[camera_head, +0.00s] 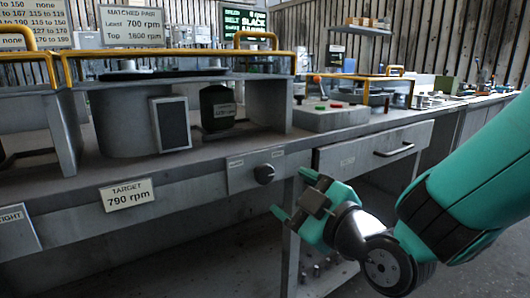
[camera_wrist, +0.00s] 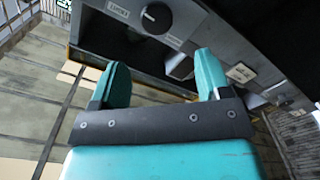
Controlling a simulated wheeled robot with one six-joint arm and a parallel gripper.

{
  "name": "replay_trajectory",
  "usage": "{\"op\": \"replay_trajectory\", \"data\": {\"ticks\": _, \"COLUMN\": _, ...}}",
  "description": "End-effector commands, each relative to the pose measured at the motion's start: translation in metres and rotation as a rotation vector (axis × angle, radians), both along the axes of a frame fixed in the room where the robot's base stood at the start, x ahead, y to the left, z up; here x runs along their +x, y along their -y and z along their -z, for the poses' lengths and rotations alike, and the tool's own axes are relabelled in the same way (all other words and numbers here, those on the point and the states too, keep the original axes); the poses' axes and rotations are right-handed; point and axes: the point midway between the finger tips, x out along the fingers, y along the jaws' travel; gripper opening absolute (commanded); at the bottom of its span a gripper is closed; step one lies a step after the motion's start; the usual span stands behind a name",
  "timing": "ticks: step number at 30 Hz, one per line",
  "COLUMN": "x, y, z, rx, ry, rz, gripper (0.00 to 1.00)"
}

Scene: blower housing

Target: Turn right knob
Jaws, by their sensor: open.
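The dark round knob (camera_head: 264,174) sits on a grey front panel (camera_head: 240,178) under the bench top, with small labels beside it. In the wrist view the knob (camera_wrist: 156,18) has a white pointer mark and lies beyond the fingertips, near the top edge. My gripper (camera_head: 292,193) is open and empty, to the right of and slightly below the knob, apart from it. In the wrist view its two teal fingers (camera_wrist: 159,72) stand wide apart with nothing between them.
A sign (camera_head: 127,194) reads "TARGET 790 rpm". A drawer (camera_head: 375,155) with a dark handle is right of the panel. Yellow-railed housing (camera_head: 150,66) and a control box with coloured buttons (camera_head: 330,117) stand on the bench. Below the bench is open space.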

Motion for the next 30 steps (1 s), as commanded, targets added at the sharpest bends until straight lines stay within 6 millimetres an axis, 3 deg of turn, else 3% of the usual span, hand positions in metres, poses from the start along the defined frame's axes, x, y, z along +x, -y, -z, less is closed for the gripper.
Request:
{"op": "replay_trajectory", "data": {"ticks": 4, "x": 0.014, "y": -0.004, "z": -0.006, "rx": 0.001, "ry": -0.007, "rz": 0.014, "gripper": 0.71}}
{"op": "replay_trajectory", "data": {"ticks": 16, "x": 0.068, "y": -0.043, "z": -0.007, "rx": 0.002, "ry": 0.000, "rz": 0.010, "gripper": 0.71}}
{"op": "replay_trajectory", "data": {"ticks": 30, "x": 0.084, "y": -0.054, "z": 0.000, "rx": 0.004, "ry": 0.001, "rz": 0.011, "gripper": 0.71}}
